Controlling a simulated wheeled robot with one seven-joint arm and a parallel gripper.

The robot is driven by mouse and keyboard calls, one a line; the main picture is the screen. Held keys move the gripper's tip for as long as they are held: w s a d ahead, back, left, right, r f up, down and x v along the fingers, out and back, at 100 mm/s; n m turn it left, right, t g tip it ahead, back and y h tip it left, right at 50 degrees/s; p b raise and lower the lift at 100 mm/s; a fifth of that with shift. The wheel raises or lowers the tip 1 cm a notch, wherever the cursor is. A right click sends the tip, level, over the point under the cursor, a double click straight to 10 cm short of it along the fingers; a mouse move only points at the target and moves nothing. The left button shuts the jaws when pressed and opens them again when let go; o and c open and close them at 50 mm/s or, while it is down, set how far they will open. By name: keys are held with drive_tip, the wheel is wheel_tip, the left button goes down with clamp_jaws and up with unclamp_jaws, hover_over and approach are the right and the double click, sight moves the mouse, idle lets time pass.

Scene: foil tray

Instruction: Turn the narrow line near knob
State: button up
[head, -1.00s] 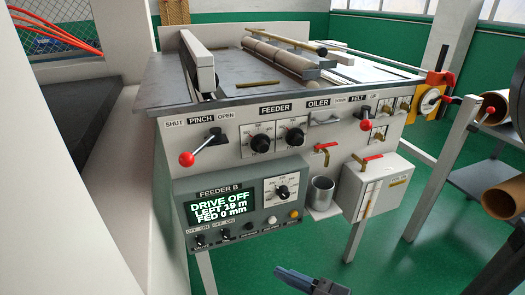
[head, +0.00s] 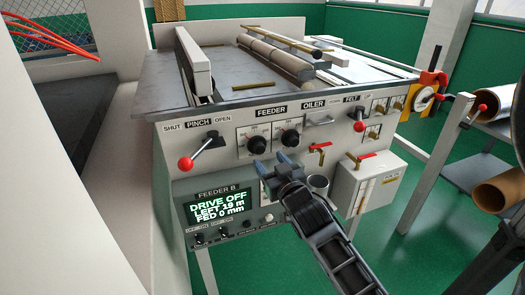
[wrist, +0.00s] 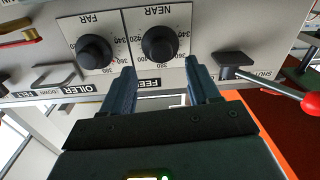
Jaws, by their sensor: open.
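The near knob (wrist: 160,44) is a round black knob on a white scale plate marked NEAR in the wrist view, which sees the panel upside down. In the head view it is the left knob (head: 257,145) of the pair under the FEEDER label. The similar far knob (wrist: 95,52) is beside it, also seen at right in the head view (head: 290,138). My gripper (wrist: 160,68) is open and empty. Its two fingers point at the panel around the near knob's line, apart from it. In the head view my gripper (head: 270,162) appears just below the knobs.
The red-balled pinch lever (head: 186,164) is left of the knobs. The oiler handle (head: 319,122), a brass tap (head: 318,155) and a metal cup (head: 317,184) are to the right. The feeder display (head: 217,207) below reads DRIVE OFF, LEFT 19 m, FED 0 mm.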

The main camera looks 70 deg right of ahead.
sight(261, 150)
drive_tip(key=p+x, duration=0.1)
drive_tip(key=x, duration=0.4)
drive_tip(key=shift+w+d, duration=0.2)
drive_tip(key=shift+w, duration=0.1)
drive_tip(key=c, duration=1)
